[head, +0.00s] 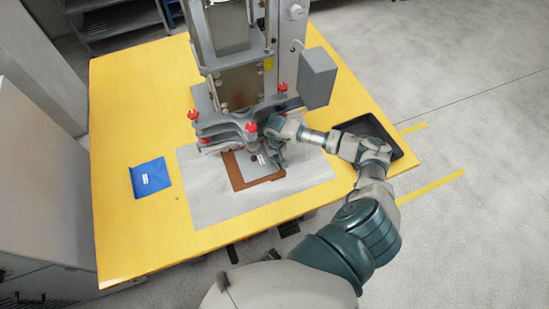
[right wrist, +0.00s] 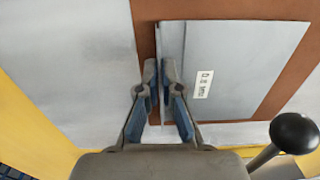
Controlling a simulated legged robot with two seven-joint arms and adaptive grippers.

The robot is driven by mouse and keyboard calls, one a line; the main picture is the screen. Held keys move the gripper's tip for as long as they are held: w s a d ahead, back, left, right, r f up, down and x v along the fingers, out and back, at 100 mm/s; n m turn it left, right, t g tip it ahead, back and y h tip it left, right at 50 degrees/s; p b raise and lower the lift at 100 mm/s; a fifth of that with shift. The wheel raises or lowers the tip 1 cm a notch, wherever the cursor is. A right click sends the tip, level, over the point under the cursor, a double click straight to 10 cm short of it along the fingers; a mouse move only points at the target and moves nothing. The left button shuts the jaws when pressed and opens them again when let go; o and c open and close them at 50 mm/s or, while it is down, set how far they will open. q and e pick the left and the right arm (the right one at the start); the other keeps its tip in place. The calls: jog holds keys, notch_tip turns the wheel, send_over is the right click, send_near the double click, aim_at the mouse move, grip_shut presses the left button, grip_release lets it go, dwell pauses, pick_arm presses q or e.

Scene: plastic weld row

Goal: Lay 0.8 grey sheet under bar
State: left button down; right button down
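The grey sheet (head: 247,160) with a small white label lies over a brown pad below the clamp bar (head: 232,132) of the machine. In the right wrist view the sheet (right wrist: 235,60) shows flat, its label reading about 0.8 mm, with a narrow strip along its left edge. My right gripper (right wrist: 160,75) has its fingertips close together on either side of that edge strip and appears shut on it. In the head view the right gripper (head: 274,157) is at the sheet's right side, partly hidden by its own wrist. My left gripper is not in view.
The brown pad (head: 237,180) lies on a pale grey plate (head: 205,205) on the yellow table (head: 120,110). A blue sheet (head: 150,178) lies at left. A black tray (head: 378,126) sits at right. Red-knobbed clamps (head: 193,115) and a grey box (head: 317,78) crowd the work area.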

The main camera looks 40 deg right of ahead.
dwell(0.3)
jog(key=shift+a, duration=0.15)
dwell(0.6)
jog(key=shift+b, duration=0.55)
jog(key=c, duration=1.2)
grip_release()
jog(key=shift+c, duration=0.2)
